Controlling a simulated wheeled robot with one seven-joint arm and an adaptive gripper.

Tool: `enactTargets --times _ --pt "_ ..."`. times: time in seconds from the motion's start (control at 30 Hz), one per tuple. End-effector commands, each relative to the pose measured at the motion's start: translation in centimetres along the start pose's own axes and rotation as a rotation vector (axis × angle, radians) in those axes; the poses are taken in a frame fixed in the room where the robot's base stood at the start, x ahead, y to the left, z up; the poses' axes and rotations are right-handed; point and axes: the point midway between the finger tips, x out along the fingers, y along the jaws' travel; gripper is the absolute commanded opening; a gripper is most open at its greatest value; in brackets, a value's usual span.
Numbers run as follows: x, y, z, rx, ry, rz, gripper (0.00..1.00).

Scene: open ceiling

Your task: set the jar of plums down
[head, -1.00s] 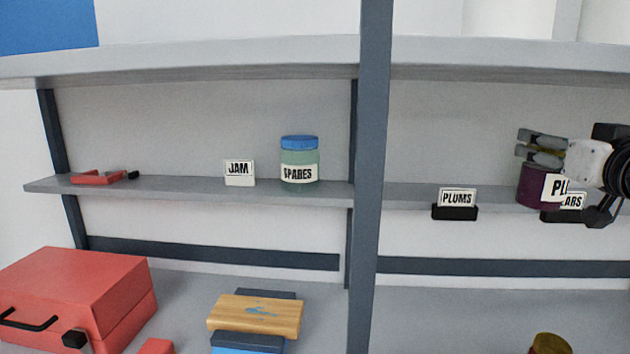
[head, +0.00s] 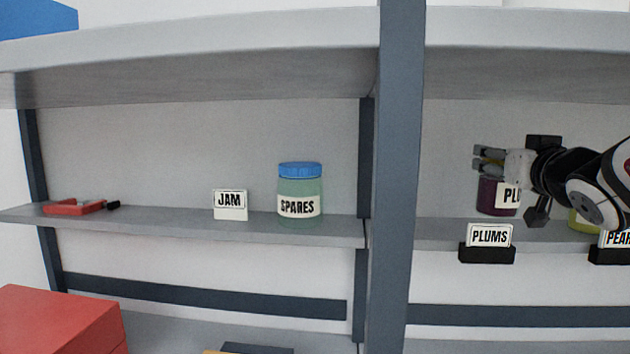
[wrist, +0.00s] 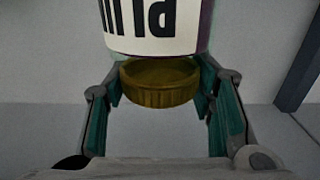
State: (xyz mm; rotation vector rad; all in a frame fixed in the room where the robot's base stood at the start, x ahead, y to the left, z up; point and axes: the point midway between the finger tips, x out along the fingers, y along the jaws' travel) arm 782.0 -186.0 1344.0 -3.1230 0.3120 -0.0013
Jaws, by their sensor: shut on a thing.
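The jar of plums (head: 489,196) is dark purple with a white label, partly readable as "PL". It is upright over the right-hand shelf, behind the PLUMS sign (head: 489,236). Whether its base touches the shelf cannot be told. My gripper (head: 482,158) reaches in from the right and is shut on the jar near its top. In the wrist view, my gripper's teal-lined fingers (wrist: 163,88) flank the jar's gold lid (wrist: 160,84). The label (wrist: 152,30) shows upside down there.
A yellow-green jar (head: 583,221) stands to the right, partly behind my arm and a PEARS sign (head: 617,240). A dark post (head: 398,180) divides the bays.

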Motion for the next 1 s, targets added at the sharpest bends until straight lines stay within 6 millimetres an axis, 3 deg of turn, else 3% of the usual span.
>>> enactTargets --times 0.13,0.47,0.7,1.0 --pt "2.2 -1.5 0.2 0.0 0.005 0.0 0.0" --pt "3.9 -2.8 0.5 0.001 0.004 0.0 0.0" --pt "3.8 -2.6 3.7 0.0 0.003 0.003 0.0" --pt "3.7 -2.7 3.8 0.0 0.005 0.001 0.0"
